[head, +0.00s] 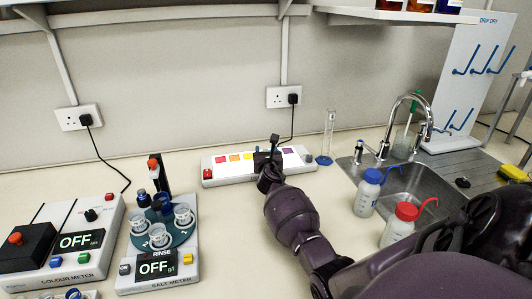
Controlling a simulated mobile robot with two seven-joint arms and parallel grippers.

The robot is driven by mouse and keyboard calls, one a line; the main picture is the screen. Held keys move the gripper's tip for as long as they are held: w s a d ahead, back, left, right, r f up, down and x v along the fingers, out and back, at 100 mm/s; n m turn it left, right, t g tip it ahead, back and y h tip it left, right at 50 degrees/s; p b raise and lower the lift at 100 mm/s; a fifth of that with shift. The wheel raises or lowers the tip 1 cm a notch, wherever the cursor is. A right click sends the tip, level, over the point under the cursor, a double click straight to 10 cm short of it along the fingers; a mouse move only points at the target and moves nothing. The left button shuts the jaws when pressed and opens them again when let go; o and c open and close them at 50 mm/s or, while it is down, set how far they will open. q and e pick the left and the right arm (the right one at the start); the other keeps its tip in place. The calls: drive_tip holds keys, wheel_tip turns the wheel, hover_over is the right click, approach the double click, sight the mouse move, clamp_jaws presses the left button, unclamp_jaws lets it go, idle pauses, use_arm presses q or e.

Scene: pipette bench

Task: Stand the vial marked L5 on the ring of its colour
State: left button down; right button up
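I cannot read an L5 mark on any vial. Several small clear vials with white labels (158,235) stand on the teal turntable of the salt meter, at left. A long white strip (213,179) with a row of coloured squares lies against the back wall at centre; I cannot make out rings on it. My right gripper (268,158) is over the middle of this strip and hides part of it. It is small and dark here, so I cannot tell whether it is open or holds something. My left gripper is not in view.
The colour meter (75,262) and salt meter (172,272) fill the front left. A measuring cylinder (328,135) stands right of the strip. The blue-capped bottle (367,192) and red-capped bottle (400,225) stand by the sink (420,180). Bench between salt meter and my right arm is clear.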

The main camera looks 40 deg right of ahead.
drive_tip(key=shift+r, duration=0.3)
drive_tip(key=p+v, duration=0.3)
drive_tip(key=v, duration=0.2)
drive_tip(key=shift+s+a, duration=0.15)
drive_tip(key=shift+s, duration=0.1)
drive_tip(key=p+v, duration=0.1)
drive_tip(key=v, duration=0.4)
drive_tip(key=shift+s+a+f+p, duration=0.1)
drive_tip(key=shift+a+p, duration=0.05)
drive_tip(key=shift+p, duration=0.2)
drive_tip(key=shift+s+a, duration=0.35)
drive_tip(key=shift+s, duration=0.1)
drive_tip(key=shift+s+f, duration=0.1)
